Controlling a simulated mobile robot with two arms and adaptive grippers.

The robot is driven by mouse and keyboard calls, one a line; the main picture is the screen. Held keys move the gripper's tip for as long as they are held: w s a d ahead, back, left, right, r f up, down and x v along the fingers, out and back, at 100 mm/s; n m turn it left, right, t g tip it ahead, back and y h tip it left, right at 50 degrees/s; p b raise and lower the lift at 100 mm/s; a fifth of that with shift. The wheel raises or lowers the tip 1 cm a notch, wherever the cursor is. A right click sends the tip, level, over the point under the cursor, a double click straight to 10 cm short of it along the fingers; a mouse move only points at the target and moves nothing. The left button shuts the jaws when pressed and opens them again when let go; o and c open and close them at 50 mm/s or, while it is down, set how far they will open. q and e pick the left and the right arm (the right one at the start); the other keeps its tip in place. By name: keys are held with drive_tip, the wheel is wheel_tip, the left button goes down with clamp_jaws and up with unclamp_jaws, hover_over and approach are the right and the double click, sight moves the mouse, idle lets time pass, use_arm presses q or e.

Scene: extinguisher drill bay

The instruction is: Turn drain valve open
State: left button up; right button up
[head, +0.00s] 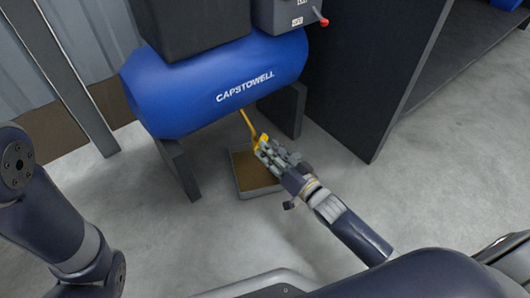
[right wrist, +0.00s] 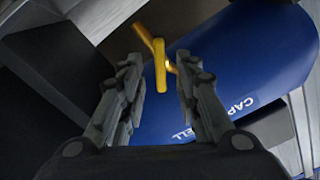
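The yellow drain valve (head: 248,122) hangs under the blue compressor tank (head: 215,85) in the head view. In the right wrist view, the valve's yellow handle (right wrist: 160,62) stands between the two fingers, near their tips. My right gripper (head: 263,146) is at the valve's lower end; in the right wrist view its fingers (right wrist: 157,85) are spread with gaps on both sides of the handle. The tank also fills the right part of that view (right wrist: 240,60). My left arm shows at the left of the head view, but its gripper is out of view.
A shallow grey tray (head: 258,192) with a brown inside lies on the floor below the valve. Dark tank legs (head: 178,170) flank it. A dark panel (head: 350,75) stands to the right. The concrete floor in front is clear.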

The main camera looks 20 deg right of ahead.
drive_tip(key=shift+b+x, duration=0.5)
drive_tip(key=shift+x, duration=0.85)
drive_tip(key=shift+c, duration=0.2)
clamp_jaws()
